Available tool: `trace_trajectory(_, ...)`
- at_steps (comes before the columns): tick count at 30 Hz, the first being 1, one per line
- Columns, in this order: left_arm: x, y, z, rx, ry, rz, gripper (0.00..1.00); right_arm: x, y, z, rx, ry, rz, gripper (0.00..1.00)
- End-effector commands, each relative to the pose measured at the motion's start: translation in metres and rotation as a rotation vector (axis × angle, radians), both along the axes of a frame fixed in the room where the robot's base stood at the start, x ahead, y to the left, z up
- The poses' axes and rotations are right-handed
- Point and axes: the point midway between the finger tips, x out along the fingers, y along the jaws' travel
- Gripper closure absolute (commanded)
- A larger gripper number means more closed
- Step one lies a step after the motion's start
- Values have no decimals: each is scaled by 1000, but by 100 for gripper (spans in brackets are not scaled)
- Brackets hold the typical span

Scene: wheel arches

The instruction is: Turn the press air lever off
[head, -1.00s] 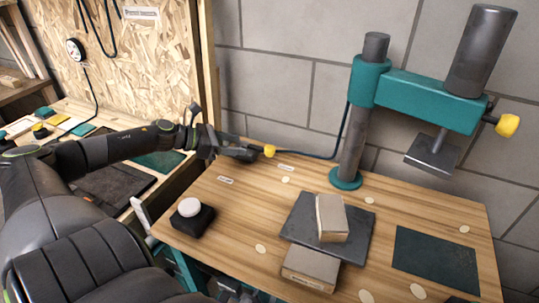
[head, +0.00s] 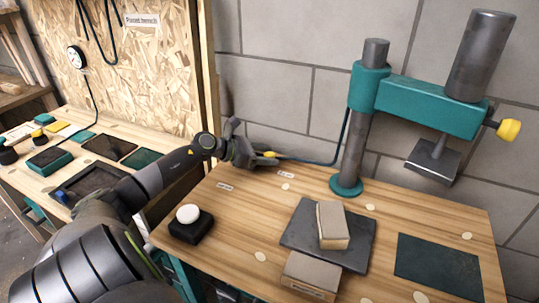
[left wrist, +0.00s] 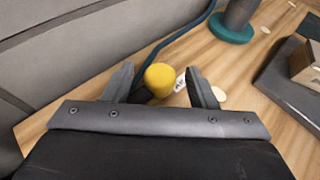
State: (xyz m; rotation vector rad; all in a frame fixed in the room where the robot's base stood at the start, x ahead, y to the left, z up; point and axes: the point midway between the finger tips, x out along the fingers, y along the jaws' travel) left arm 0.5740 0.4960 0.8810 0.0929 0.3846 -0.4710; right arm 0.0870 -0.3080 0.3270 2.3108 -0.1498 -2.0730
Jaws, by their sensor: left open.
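The yellow-tipped lever (head: 270,154) sits at the back left of the wooden press table, where the blue air hose (head: 312,161) begins. My left gripper (head: 258,157) is beside it at the table's back edge. In the left wrist view the yellow tip (left wrist: 159,79) shows between the two spread fingers of my left gripper (left wrist: 160,84), with a gap on each side. The fingers are open and not closed on it. Most of the lever's body is hidden by the gripper. My right gripper is not in view.
The teal press (head: 425,102) stands at the back right. A black box with a white button (head: 188,214) is at the front left. Boxes (head: 332,224) lie on and by a dark plate (head: 297,222). A grey block wall (head: 280,60) rises close behind the lever.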

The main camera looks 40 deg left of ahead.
Motion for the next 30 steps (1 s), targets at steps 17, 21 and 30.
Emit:
trace_trajectory(17,11,-6,-5,1,2,-1,59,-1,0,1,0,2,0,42)
trace_trajectory(21,11,-6,-5,1,2,-1,77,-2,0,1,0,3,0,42)
trace_trajectory(30,10,-6,-6,1,4,-1,100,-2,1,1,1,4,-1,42)
